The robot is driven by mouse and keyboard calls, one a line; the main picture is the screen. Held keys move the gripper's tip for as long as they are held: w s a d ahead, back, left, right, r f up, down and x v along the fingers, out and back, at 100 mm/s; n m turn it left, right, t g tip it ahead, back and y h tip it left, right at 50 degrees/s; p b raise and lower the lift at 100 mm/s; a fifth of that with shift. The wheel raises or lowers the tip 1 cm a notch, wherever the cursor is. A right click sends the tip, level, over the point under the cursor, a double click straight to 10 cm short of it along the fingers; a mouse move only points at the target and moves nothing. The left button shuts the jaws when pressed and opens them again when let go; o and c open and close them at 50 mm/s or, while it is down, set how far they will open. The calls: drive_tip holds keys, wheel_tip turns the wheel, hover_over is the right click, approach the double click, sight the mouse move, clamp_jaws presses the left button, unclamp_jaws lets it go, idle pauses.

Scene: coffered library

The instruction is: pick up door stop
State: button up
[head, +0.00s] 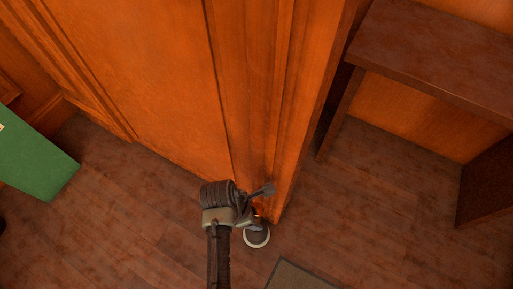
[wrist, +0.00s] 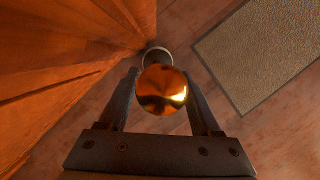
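The door stop (wrist: 163,90) shows in the wrist view as a shiny, mirror-like copper-coloured knob with a pale ring at its far end. In the head view its pale round base (head: 257,238) is on the wooden floor beside the corner of the wood panelling. Most of its upper part is hidden behind my gripper there. My gripper (wrist: 160,75) is open, with one finger on each side of the knob. The fingertips look very close to the knob's sides; I cannot tell if they touch. In the head view my gripper (head: 262,200) is right above the base.
A wood-panelled wall (head: 170,70) with a projecting corner stands close beside my gripper. A mat (head: 300,277) lies on the floor nearby, also in the wrist view (wrist: 265,50). A dark wooden shelf unit (head: 435,50) is at right, a green object (head: 35,155) at left.

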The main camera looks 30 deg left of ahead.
clamp_jaws()
idle(1.1)
drive_tip(key=shift+w+r, duration=0.1)
drive_tip(key=shift+r, duration=0.05)
